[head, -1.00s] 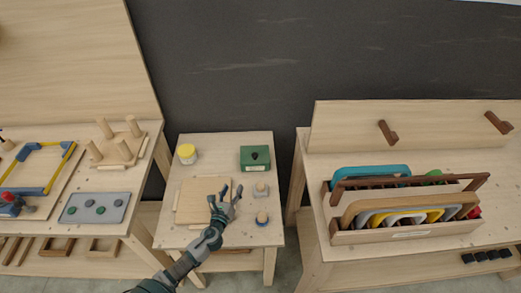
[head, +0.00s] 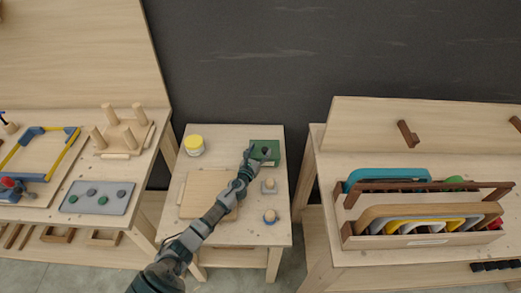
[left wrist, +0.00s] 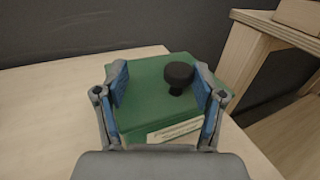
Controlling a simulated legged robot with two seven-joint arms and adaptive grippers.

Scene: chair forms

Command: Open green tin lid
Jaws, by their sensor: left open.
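The green tin (head: 268,146) stands at the back right of the small middle table. In the left wrist view its green lid (left wrist: 148,94) fills the middle, with a black knob (left wrist: 179,76) on top and a pale label on the near side. The lid looks closed. My left gripper (head: 257,152) reaches over the tin. In the left wrist view my left gripper (left wrist: 160,88) is open, with its blue-padded fingers apart on either side of the knob. The knob is nearer the right finger. I cannot tell whether the fingers touch the lid. My right gripper does not show.
On the same table stand a yellow-lidded jar (head: 194,146), a wooden board (head: 203,185) under my arm, and two small knobbed pieces (head: 269,186) in front of the tin. A rack of coloured forms (head: 420,215) stands on the right table. A dark wall is behind.

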